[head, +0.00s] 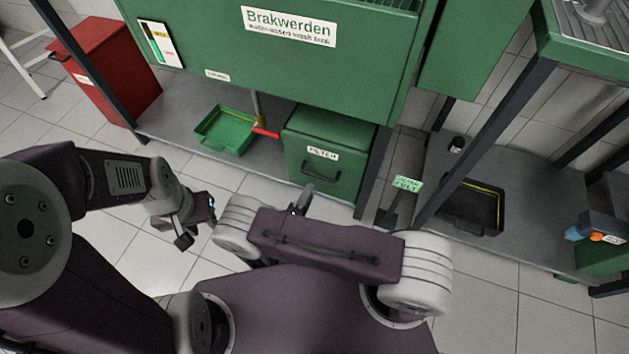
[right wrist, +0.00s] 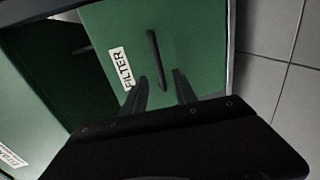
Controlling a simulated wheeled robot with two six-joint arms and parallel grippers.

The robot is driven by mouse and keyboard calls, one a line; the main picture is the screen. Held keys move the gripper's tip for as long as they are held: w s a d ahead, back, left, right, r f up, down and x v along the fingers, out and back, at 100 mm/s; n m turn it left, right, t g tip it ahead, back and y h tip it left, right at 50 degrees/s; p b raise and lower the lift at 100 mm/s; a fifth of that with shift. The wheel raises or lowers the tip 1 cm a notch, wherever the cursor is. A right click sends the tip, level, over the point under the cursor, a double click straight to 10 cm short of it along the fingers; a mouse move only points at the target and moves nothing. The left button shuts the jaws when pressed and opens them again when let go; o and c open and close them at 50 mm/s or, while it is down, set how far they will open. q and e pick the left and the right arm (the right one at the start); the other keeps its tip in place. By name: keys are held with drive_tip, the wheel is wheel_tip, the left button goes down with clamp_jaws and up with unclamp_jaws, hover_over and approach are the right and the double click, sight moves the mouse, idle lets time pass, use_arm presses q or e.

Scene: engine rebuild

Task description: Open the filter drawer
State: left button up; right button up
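The filter drawer (head: 345,181) is the front of a green box under the wash tank, with a white FILTER label and a dark bar handle (head: 320,172). It looks closed. In the right wrist view the drawer front (right wrist: 191,38) and its handle (right wrist: 153,55) lie ahead of my right gripper (right wrist: 162,86). That gripper is open, its two fingers apart and empty, with the handle just beyond the tips. In the head view my right gripper (head: 303,199) is partly hidden by its arm. My left gripper (head: 198,228) is open and empty, left of the drawer over the floor.
A green tray (head: 203,133) stands on the shelf left of the box, near a red valve lever (head: 266,133). Floor before the drawer is clear.

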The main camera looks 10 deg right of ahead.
sight(318, 177)
drive_tip(key=b+x, duration=0.4)
drive_tip(key=x, duration=0.4)
drive_tip(key=shift+w+d+f+b, duration=0.1)
drive_tip(key=shift+d+b, duration=0.1)
drive_tip(key=shift+b, duration=0.1)
drive_tip(key=shift+w+d, duration=0.2)
drive_tip(key=shift+w, duration=0.1)
clamp_jaws()
idle(0.7)
